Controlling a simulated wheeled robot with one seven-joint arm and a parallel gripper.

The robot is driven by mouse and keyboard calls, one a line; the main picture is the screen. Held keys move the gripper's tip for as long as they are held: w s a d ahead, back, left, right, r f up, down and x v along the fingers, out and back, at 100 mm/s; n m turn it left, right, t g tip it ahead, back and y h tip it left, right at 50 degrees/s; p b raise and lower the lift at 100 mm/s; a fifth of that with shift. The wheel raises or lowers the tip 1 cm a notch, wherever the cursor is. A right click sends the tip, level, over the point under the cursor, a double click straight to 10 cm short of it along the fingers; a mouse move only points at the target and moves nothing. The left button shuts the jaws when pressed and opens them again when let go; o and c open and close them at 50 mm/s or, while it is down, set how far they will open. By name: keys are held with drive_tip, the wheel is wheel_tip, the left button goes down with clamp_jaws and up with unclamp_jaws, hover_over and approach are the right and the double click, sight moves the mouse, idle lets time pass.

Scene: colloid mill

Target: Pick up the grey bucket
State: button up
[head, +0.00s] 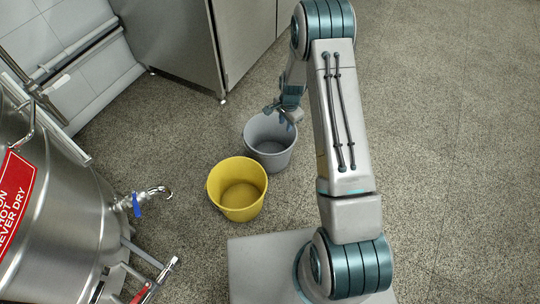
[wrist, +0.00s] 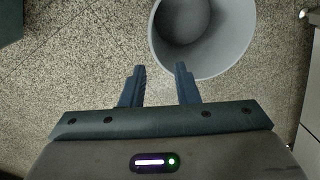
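The grey bucket (head: 270,149) stands upright on the floor, behind and right of the yellow bucket, in the head view. It also shows at the top of the wrist view (wrist: 222,62), where I look down into its empty inside. My gripper (head: 279,113) is at the bucket's far rim in the head view. In the wrist view my gripper (wrist: 160,68) has its two fingers apart with bare floor between them. The right fingertip is close to the bucket's rim; I cannot tell whether they touch. My arm covers part of the bucket's upper right.
A yellow bucket (head: 237,189) stands just in front. A steel vessel (head: 60,215) with a tap (head: 150,197) is at the left. A steel cabinet (head: 185,45) stands behind. The speckled floor (head: 455,130) at the right is clear.

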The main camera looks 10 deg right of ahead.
drive_tip(key=m+b, duration=0.1)
drive_tip(key=b, duration=0.3)
hover_over(284, 152)
drive_tip(key=f, duration=1.6)
drive_tip(key=shift+a+f, duration=0.1)
drive_tip(key=shift+a, duration=0.15)
drive_tip(key=shift+w+d+f+b, duration=0.15)
drive_tip(key=shift+f+b, duration=0.65)
drive_tip(key=shift+f, duration=0.55)
drive_tip(key=shift+s+d+f+b, duration=0.1)
drive_tip(key=shift+f+b, duration=0.65)
drive_tip(key=shift+f, duration=0.6)
drive_tip(key=shift+r, duration=0.1)
drive_tip(key=shift+c, duration=0.3)
clamp_jaws()
drive_tip(key=shift+w, duration=0.1)
